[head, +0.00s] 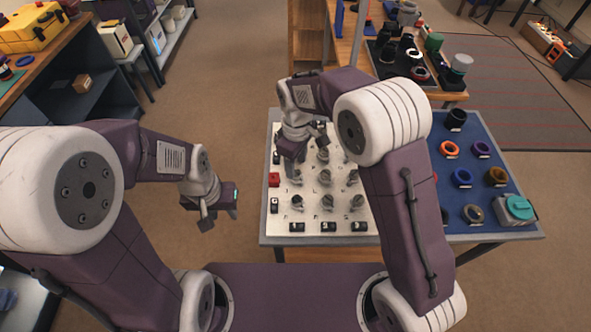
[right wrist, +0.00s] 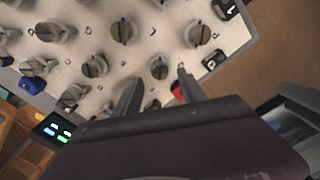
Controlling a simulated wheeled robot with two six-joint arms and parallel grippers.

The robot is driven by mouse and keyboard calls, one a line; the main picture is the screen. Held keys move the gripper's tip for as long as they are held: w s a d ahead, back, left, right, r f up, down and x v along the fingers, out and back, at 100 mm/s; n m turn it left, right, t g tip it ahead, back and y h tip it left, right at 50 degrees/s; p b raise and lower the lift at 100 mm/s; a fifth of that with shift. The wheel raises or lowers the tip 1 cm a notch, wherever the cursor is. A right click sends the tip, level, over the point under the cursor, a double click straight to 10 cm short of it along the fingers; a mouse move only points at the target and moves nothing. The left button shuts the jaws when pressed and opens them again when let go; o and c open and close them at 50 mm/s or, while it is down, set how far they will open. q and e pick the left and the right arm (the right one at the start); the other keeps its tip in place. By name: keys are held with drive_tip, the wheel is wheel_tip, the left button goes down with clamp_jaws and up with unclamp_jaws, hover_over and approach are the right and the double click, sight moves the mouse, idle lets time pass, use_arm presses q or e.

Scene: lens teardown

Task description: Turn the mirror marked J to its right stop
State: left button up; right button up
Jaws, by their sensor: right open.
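A white panel (head: 279,222) on the table carries rows of grey knob-like mirrors with small letters beside them. The letters are too small or blurred for me to tell which mirror is marked J. My right gripper (head: 292,168) is over the panel's left part. In the right wrist view the right gripper (right wrist: 157,84) is open, and one grey mirror (right wrist: 158,68) shows between its fingertips; contact cannot be told. The right hand hides part of the panel's upper left in the head view. My left gripper (head: 219,217) hangs left of the panel, away from it; its opening is unclear.
A red block (head: 274,180) sits at the panel's left edge, and black blocks (head: 329,227) line its front. A blue mat (head: 455,194) on the right holds several rings and a teal-topped box (head: 516,209). Floor space left of the table is clear.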

sight(297, 173)
drive_tip(key=f, duration=0.2)
drive_tip(key=shift+s+d+f, duration=0.15)
drive_tip(key=shift+d+f, duration=0.05)
drive_tip(key=shift+f, duration=0.1)
drive_tip(key=shift+a+f, duration=0.1)
drive_tip(key=shift+f, duration=0.25)
clamp_jaws()
